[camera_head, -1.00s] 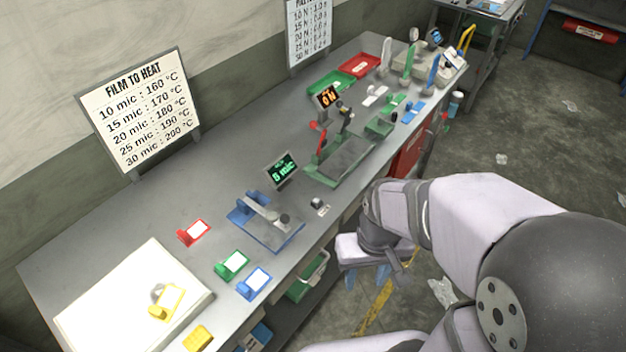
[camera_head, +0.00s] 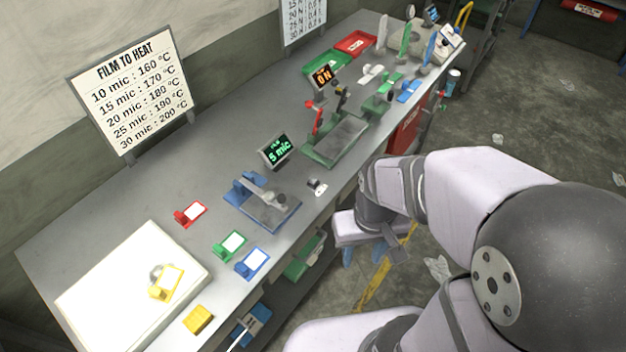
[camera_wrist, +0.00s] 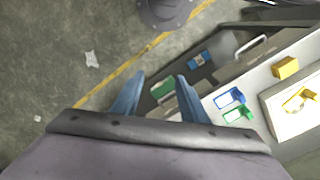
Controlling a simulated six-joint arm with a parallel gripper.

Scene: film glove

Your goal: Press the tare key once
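A blue gauge (camera_head: 262,203) with a metal arm stands on the bench, beside a display (camera_head: 277,151) reading "5 mic" in green. A small dark key or knob (camera_head: 313,184) with a white label sits at the bench's front edge, right of the gauge. I cannot read the label, so I cannot tell whether this is the tare key. My gripper (camera_head: 362,256) hangs off the bench's front, right of and lower than that key, pointing down. In the wrist view its two blue fingers (camera_wrist: 160,90) are apart with nothing between them.
Red (camera_head: 190,213), green (camera_head: 229,245) and blue (camera_head: 253,262) sample holders lie left of the gauge, near a glowing panel (camera_head: 110,285). A green sealer (camera_head: 335,138) stands to the right. Shelves with bins (camera_head: 303,258) are under the bench.

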